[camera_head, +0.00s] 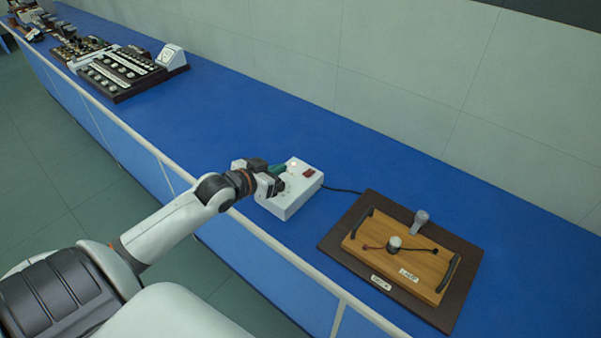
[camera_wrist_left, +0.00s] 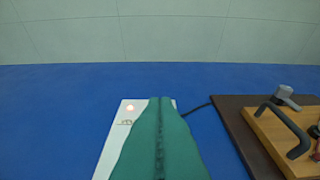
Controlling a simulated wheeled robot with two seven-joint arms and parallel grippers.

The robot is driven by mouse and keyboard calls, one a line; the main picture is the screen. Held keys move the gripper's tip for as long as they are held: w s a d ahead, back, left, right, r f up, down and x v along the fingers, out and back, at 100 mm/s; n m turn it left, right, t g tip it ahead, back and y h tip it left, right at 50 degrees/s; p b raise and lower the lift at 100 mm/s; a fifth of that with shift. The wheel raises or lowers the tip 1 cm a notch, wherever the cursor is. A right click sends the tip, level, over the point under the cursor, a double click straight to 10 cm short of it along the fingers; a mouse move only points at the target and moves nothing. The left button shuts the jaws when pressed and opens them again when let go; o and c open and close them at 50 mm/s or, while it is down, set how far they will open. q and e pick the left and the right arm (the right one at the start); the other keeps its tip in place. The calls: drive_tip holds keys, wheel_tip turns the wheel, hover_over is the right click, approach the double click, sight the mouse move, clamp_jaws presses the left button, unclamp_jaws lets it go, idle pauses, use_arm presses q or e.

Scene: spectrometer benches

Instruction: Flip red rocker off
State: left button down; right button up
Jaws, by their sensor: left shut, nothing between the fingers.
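The red rocker (camera_head: 308,173) sits on top of a white box (camera_head: 303,194) on the blue bench, near the box's far right edge. A small pale round light (camera_head: 293,163) shows on the box top. My left gripper (camera_head: 283,171) is shut and empty, with green fingertips, over the left part of the box top, left of the rocker. In the left wrist view the shut green fingers (camera_wrist_left: 158,140) cover much of the white box (camera_wrist_left: 118,137), its lit lamp (camera_wrist_left: 130,108) shows, and the rocker is hidden. I cannot tell whether the fingertips touch the box. My right gripper is not in view.
A dark cable runs from the box to a brown board (camera_head: 335,243) carrying a wooden block (camera_head: 420,270) with black handles and a small lamp (camera_head: 420,220). Dark instrument panels (camera_head: 120,72) stand far left. Blue bench between them is clear. A pale rail edges the front.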

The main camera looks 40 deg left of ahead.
use_arm(q)
drive_tip(key=shift+a, duration=0.1)
drive_tip(key=p, duration=0.2)
hover_over(309, 172)
drive_tip(key=s, duration=0.3)
drive_tip(key=f, duration=0.3)
drive_tip(key=shift+s+a+f, duration=0.1)
drive_tip(key=shift+a+f, duration=0.15)
drive_tip(key=shift+f, duration=0.1)
drive_tip(key=f, duration=0.2)
drive_tip(key=shift+s+f, duration=0.3)
drive_tip(key=shift+f, duration=0.1)
drive_tip(key=shift+s+f, duration=0.15)
drive_tip(key=shift+f, duration=0.5)
drive_tip(key=shift+s+f, duration=0.15)
drive_tip(key=shift+f, duration=0.5)
drive_tip(key=shift+r, duration=0.2)
